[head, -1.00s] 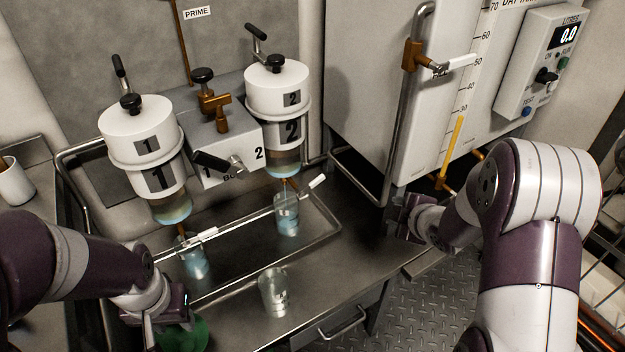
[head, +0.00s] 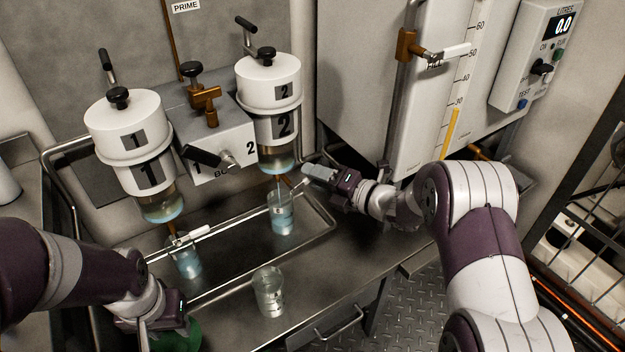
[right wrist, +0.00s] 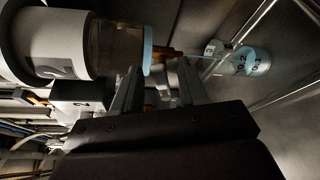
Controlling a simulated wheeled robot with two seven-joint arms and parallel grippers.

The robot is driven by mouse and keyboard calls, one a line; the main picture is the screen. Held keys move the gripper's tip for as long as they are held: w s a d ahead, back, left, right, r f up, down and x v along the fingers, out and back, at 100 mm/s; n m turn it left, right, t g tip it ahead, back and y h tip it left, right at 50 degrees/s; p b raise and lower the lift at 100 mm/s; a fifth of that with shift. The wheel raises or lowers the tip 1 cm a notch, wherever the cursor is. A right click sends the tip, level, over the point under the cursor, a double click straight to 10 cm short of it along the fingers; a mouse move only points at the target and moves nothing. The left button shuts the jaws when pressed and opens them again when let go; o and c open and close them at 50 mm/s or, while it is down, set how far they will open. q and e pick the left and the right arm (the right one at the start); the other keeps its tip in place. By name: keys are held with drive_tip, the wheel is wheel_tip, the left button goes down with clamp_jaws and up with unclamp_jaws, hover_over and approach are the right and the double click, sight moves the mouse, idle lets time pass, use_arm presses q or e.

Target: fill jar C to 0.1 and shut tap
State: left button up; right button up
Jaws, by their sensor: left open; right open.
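A clear jar (head: 282,213) stands under the spout of filter 2 (head: 278,120); it shows in the right wrist view (right wrist: 247,62) with 0.2 and 0.3 marks. Another jar (head: 186,258) stands under filter 1 (head: 132,140), and a third (head: 268,291) stands on the front counter. My left gripper (head: 168,328) is open by a green object (head: 180,338).
A metal rail (head: 325,215) borders the drip tray holding two jars. A white-handled tap (head: 445,52) and brown fittings are on the day tank at right. The litres display (head: 564,25) reads 0.0. The counter around the front jar is clear.

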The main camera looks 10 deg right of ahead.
drive_tip(key=shift+w+a+f, duration=0.1)
drive_tip(key=shift+w+a, duration=0.4)
clamp_jaws()
wheel_tip(320, 180, down, 2)
drive_tip(key=m+y+b, duration=0.1)
drive_tip(key=m, duration=0.1)
drive_tip(key=m+t+b, duration=0.1)
drive_tip(key=m, duration=0.1)
drive_tip(key=shift+d+f+m+y, duration=0.1)
drive_tip(key=shift+d+m+y, duration=0.05)
drive_tip(key=shift+m+y, duration=0.2)
unclamp_jaws()
